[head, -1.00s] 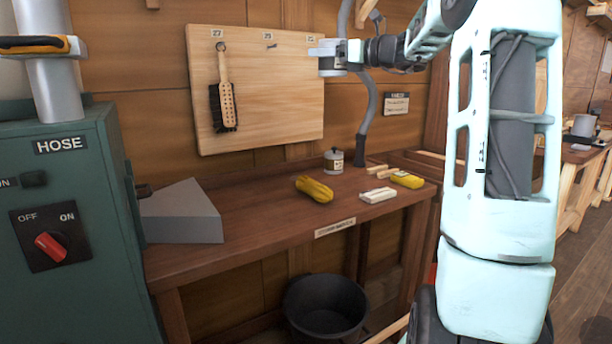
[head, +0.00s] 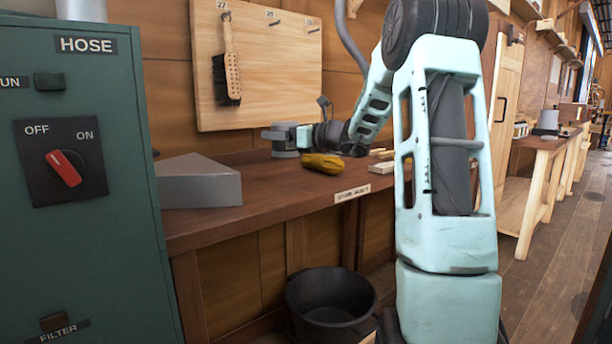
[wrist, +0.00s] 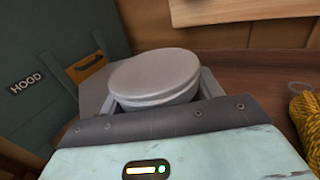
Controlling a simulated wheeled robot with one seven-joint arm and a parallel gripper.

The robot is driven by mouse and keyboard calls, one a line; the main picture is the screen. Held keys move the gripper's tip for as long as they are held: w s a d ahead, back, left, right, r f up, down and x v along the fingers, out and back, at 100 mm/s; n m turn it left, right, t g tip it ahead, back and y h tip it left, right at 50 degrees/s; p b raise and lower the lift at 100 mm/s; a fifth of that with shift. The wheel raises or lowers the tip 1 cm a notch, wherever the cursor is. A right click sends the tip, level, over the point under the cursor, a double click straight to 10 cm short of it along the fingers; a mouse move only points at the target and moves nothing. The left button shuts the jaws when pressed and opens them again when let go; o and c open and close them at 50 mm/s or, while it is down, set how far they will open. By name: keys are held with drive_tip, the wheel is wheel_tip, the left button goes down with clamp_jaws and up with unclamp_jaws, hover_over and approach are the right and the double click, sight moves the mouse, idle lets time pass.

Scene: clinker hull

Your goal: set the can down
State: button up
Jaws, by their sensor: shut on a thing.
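The can is a squat grey cylinder (head: 285,152) at the end of my arm in the head view. Its round pale grey lid (wrist: 155,75) fills the middle of the wrist view. My gripper (head: 286,136) is shut on the can, which looks upright. It is low over the back of the brown wooden bench (head: 240,212), between the grey wedge block and the yellow bundle. I cannot tell whether the can's base touches the bench. The fingers are mostly hidden by the can and gripper body in the wrist view.
A grey wedge block (head: 198,183) lies left of the can. A yellow rope bundle (head: 322,163) lies close on its right. A board with a hanging brush (head: 228,75) is behind. A green hose cabinet (head: 85,210) stands left, a black bucket (head: 330,300) below. Bare bench lies in front.

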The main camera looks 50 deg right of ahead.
wheel_tip(320, 180, down, 9)
drive_tip(key=shift+r+b, duration=0.2)
drive_tip(key=shift+b, duration=0.95)
drive_tip(key=shift+f, duration=0.1)
drive_tip(key=shift+f, duration=0.1)
drive_tip(key=o, duration=1.3)
drive_tip(key=shift+s+d+r, duration=0.1)
drive_tip(key=shift+s+r, duration=0.1)
drive_tip(key=shift+s, duration=0.05)
drive_tip(key=p+v, duration=0.2)
drive_tip(key=v, duration=0.9)
drive_tip(key=shift+s+d, duration=0.1)
drive_tip(key=shift+s, duration=0.15)
